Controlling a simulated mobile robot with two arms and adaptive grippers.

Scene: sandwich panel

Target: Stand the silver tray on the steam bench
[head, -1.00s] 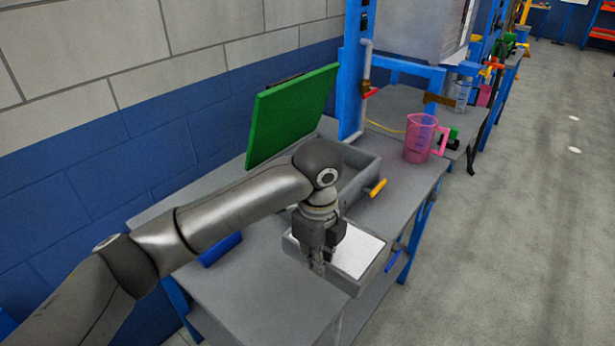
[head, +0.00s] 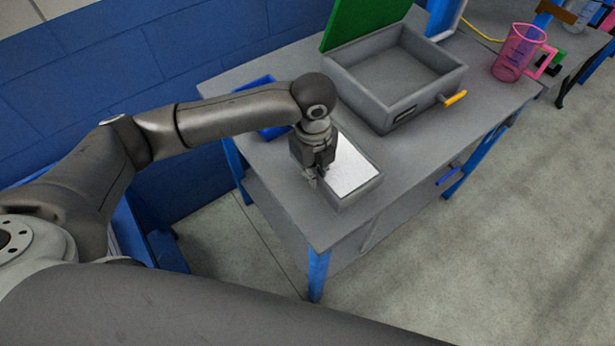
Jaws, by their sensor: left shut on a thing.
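The silver tray (head: 360,192) is a shallow grey box with a white top face inside its rim. It is level, at the front part of the steam bench (head: 300,222), the grey table with blue legs. I cannot tell whether its base touches the bench top. My left gripper (head: 311,178) points down and is shut on the tray's left side wall. The gripper hides part of that wall. My right gripper is not in view.
An open grey box (head: 395,80) with a green lid (head: 365,18) and a yellow handle (head: 455,98) stands behind the tray. A blue object (head: 262,82) lies on the left of the bench. A pink jug (head: 520,52) stands at the back right.

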